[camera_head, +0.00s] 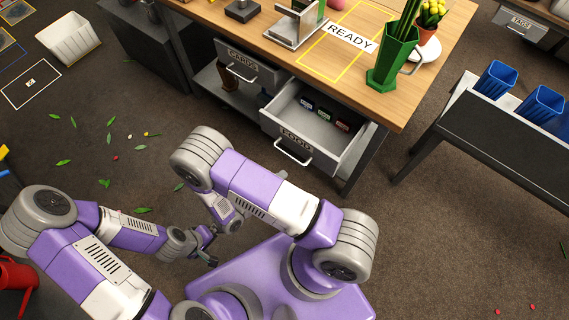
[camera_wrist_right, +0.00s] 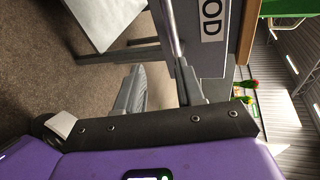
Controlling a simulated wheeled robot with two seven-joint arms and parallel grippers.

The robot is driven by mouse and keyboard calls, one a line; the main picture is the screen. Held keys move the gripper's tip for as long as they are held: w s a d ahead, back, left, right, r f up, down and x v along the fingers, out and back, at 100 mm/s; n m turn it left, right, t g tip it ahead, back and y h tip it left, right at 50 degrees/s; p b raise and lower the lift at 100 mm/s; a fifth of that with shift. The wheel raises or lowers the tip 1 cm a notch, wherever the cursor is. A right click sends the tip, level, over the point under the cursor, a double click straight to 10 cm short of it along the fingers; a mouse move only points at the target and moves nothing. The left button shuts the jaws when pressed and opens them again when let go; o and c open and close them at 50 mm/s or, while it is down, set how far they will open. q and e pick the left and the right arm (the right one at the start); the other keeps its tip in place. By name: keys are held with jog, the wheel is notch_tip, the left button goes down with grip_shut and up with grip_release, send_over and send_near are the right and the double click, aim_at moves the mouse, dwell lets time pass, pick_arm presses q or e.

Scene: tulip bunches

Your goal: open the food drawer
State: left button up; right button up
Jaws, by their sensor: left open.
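The food drawer (camera_head: 297,139) stands pulled out of the wooden bench in the head view, its inside visible with small dark packs in it. Its bar handle (camera_head: 293,153) is on the front. In the right wrist view the drawer label (camera_wrist_right: 213,18) and the handle bar (camera_wrist_right: 171,25) are close up. My right gripper (camera_wrist_right: 160,68) has its fingers apart, with the bar's near end close to the right finger; I cannot tell whether they touch. My left gripper (camera_head: 209,247) is open and empty, low over the floor.
A closed drawer (camera_head: 243,62) sits left of it. On the bench (camera_head: 275,55) stand a green jug (camera_head: 391,62) and a potted flower (camera_head: 428,38). A dark side table (camera_head: 500,137) with blue buckets (camera_head: 540,104) is at right.

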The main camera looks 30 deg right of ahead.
jog(key=w+d+n+t+b, duration=0.2)
jog(key=w+d, duration=0.3)
jog(key=shift+d+f, duration=0.25)
jog(key=shift+d, duration=0.1)
jog(key=shift+w, duration=0.1)
jog(key=c, duration=0.7)
jog(key=shift+a, duration=0.1)
grip_shut()
jog(key=shift+f, duration=0.1)
